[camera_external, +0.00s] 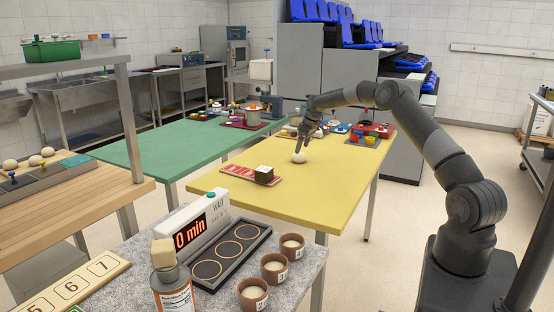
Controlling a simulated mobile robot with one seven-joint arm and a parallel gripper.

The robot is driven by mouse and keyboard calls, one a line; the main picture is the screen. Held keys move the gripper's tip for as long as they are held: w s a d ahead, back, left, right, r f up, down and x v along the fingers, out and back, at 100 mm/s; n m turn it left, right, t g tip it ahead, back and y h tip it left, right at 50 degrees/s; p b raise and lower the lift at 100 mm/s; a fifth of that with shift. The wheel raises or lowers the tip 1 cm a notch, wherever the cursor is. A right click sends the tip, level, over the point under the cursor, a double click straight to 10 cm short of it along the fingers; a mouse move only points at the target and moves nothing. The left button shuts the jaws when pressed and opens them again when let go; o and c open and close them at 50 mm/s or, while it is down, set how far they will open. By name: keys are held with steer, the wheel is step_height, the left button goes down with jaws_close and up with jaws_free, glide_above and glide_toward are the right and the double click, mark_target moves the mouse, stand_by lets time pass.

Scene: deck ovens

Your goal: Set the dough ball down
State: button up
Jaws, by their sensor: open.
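My gripper (301,147) is open and points down just above the dough ball. The fingertips are small in this view, so I cannot tell whether they touch the ball. Other pale dough balls (47,151) sit on the wooden counter at the far left.
A red tray (236,174) with a dark, pale-topped block (263,175) lies left of the dough ball. Coloured containers (371,135) stand at the table's back right. In front is a grey counter with small pots (274,268). The yellow table's front right is clear.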

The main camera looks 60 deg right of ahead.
steer(key=v, duration=0.7)
steer(key=s+a+r+n+h, duration=0.1)
steer(key=s+a+r, duration=0.2)
steer(key=a+r, duration=0.65)
steer(key=s+a+r, duration=0.3)
steer(key=a+r, duration=0.3)
steer(key=a, duration=0.7)
steer(key=s+a+r, duration=0.5)
steer(key=s+a, duration=0.7)
steer(key=s, duration=0.1)
steer(key=s+a+f, duration=0.2)
steer(key=s+a, duration=0.1)
steer(key=s, duration=0.4)
steer(key=s+a+f+t, duration=0.1)
steer(key=s+a+f, duration=0.1)
steer(key=s, duration=0.6)
steer(key=s+a+f+m+t+y, duration=0.1)
steer(key=s+a+f, duration=0.1)
steer(key=s+a, duration=0.2)
steer(key=s, duration=0.3)
steer(key=shift+s+a, duration=0.25)
steer(key=shift+s, duration=0.1)
